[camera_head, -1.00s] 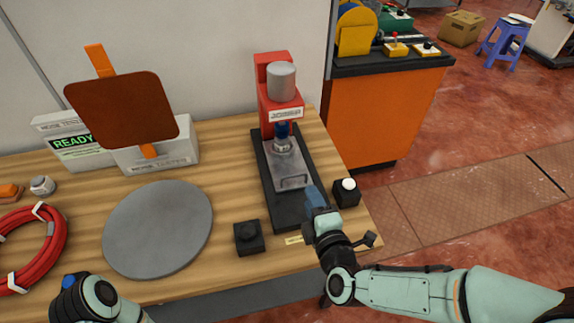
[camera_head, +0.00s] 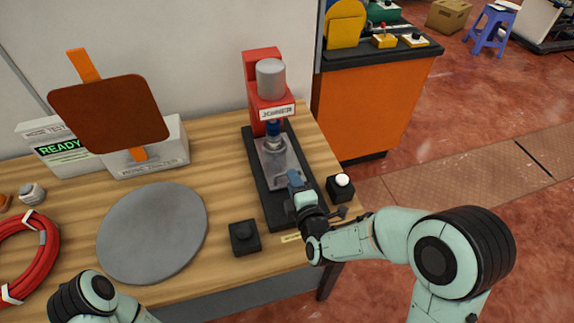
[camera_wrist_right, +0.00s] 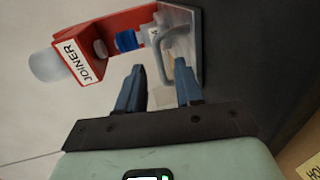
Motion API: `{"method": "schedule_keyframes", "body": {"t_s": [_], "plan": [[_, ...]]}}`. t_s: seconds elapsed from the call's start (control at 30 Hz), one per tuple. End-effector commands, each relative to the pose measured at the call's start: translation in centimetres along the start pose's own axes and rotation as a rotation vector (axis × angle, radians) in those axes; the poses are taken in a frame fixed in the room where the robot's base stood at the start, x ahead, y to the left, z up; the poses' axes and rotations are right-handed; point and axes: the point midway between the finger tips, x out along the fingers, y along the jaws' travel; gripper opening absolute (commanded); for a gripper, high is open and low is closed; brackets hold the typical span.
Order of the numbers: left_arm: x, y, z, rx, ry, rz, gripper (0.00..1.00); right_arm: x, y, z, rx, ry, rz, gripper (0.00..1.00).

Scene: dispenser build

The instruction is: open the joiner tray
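The joiner (camera_head: 264,88) is a red machine with a grey cylinder and a JOINER label. It also shows in the right wrist view (camera_wrist_right: 95,48). Its tray (camera_head: 270,166) is a grey metal plate on a black base, with a blue-capped metal part at its back. The tray's bar handle (camera_wrist_right: 166,42) shows in the wrist view. My right gripper (camera_head: 295,180) is at the tray's front end, its two blue fingers (camera_wrist_right: 160,70) apart and empty, with the handle just beyond the tips. Of my left arm only a link shows at the bottom left; its fingers are hidden.
A black box with a white button (camera_head: 341,187) stands close right of my right gripper. A black block (camera_head: 244,238), a round grey plate (camera_head: 152,232) and a red cable coil (camera_head: 44,262) lie to the left. An orange cabinet (camera_head: 365,115) stands beyond the table.

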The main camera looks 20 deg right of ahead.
Motion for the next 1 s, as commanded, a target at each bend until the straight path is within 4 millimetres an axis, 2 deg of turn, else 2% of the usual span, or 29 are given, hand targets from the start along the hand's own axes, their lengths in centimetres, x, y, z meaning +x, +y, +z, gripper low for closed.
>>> {"method": "schedule_keyframes", "body": {"t_s": [0.1, 0.3, 0.5, 0.73, 0.77, 0.8, 0.87, 1.0], "plan": [[0.1, 0.0, -0.1, 0.000, 0.002, 0.000, 0.00, 2.5, -0.1, 0.0, -0.002, -0.001, 0.000, 0.35], [0.1, 0.0, -0.1, 0.000, 0.003, 0.001, 0.00, 5.4, 0.0, 0.0, -0.002, -0.001, 0.001, 0.35], [0.1, 0.0, -0.1, 0.000, 0.004, 0.001, 0.00, 6.5, 0.0, 0.0, -0.001, 0.001, 0.000, 0.35], [0.1, 0.0, -0.1, 0.000, 0.004, 0.001, 0.00, 6.5, 0.0, 0.0, 0.000, 0.001, 0.000, 0.35], [0.1, 0.0, -0.1, 0.000, 0.004, 0.001, 0.00, 6.5, 0.0, 0.0, 0.000, 0.000, 0.000, 0.32], [0.1, 0.0, -0.1, 0.000, 0.004, 0.001, 0.00, 6.5, 0.0, 0.0, 0.000, 0.000, 0.000, 0.19], [0.1, 0.0, -0.1, 0.000, 0.004, 0.001, 0.00, 6.5, 0.0, 0.0, 0.000, 0.000, 0.000, 0.00], [0.1, 0.0, -0.1, 0.000, 0.004, 0.001, 0.00, 6.5, 0.0, 0.0, 0.000, 0.000, 0.000, 0.00]]}}
